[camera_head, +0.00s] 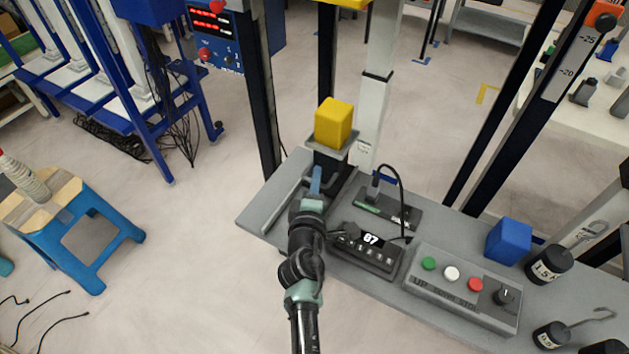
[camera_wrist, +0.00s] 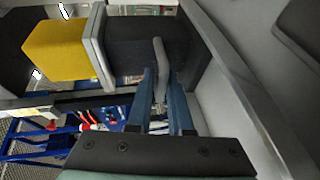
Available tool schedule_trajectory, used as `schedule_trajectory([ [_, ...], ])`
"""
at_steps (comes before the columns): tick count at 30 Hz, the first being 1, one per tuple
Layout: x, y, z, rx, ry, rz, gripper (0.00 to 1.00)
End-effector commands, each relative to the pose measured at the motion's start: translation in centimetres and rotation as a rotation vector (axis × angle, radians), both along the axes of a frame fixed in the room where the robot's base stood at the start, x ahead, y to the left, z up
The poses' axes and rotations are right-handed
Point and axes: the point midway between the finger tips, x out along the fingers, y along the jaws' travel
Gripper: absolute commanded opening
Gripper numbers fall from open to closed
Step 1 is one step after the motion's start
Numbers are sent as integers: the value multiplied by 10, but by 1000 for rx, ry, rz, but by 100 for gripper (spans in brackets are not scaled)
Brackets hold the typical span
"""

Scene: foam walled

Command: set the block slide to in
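The block slide (camera_head: 331,155) is a dark mount with a grey plate at the left end of the grey bench. A yellow block (camera_head: 333,122) sits on its plate; the block also shows at the upper left of the wrist view (camera_wrist: 56,50). A grey bar-like handle (camera_wrist: 159,58) stands out from the dark slide body (camera_wrist: 134,42) in the wrist view. My gripper (camera_head: 316,178) is at the slide's near side. In the wrist view its two blue fingers (camera_wrist: 163,85) lie on either side of the handle. Whether they press on it is not clear.
To the right on the bench are a display box (camera_head: 367,249) reading 07, a cabled module (camera_head: 388,208), a button panel (camera_head: 463,287), a blue block (camera_head: 508,240) and black weights (camera_head: 548,264). Dark uprights rise behind the bench. A blue stool (camera_head: 75,232) stands at left.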

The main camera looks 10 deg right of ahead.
Motion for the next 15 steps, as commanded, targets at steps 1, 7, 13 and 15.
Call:
schedule_trajectory([
  [1, 0, -1, 1, 0, -2, -1, 28],
  [7, 0, 0, 0, 0, 0, 0, 42],
  [13, -2, 1, 0, 0, 1, 0, 42],
  [15, -6, 2, 1, -1, 1, 1, 42],
])
